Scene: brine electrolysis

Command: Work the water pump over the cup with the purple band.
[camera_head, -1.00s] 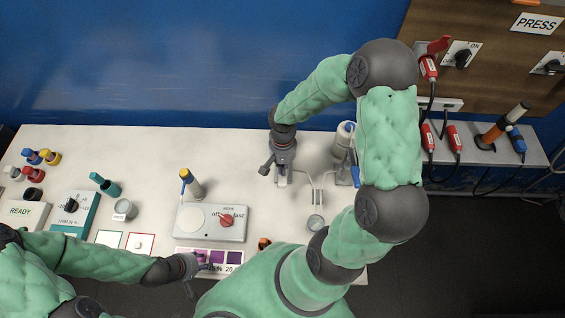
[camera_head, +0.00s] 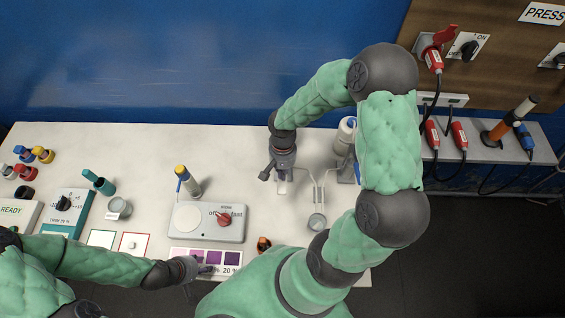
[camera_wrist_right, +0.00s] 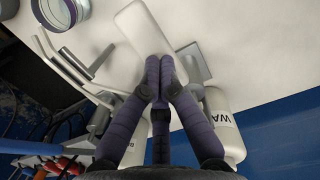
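The cup with the purple band (camera_wrist_right: 62,10) is at the top left of the right wrist view. It seems to be the round cup (camera_head: 317,222) in front of the bent metal tubes in the head view. A white bottle (camera_wrist_right: 225,125) with a partly hidden label starting "WA" stands beside my right gripper (camera_wrist_right: 160,72). The gripper's fingertips are together at the end of a long pale plate (camera_wrist_right: 140,28), perhaps the pump's lever; I cannot tell whether they touch it. My left gripper (camera_head: 200,268) is over the purple colour card, its fingers unclear.
A grey stirrer box (camera_head: 190,222) with a red knob stands left of my right arm. A blue-capped bottle (camera_head: 345,132) is behind it. Another cup (camera_head: 119,208) is at the left. Red plugs and cables (camera_head: 432,135) are at the right. The table's back middle is clear.

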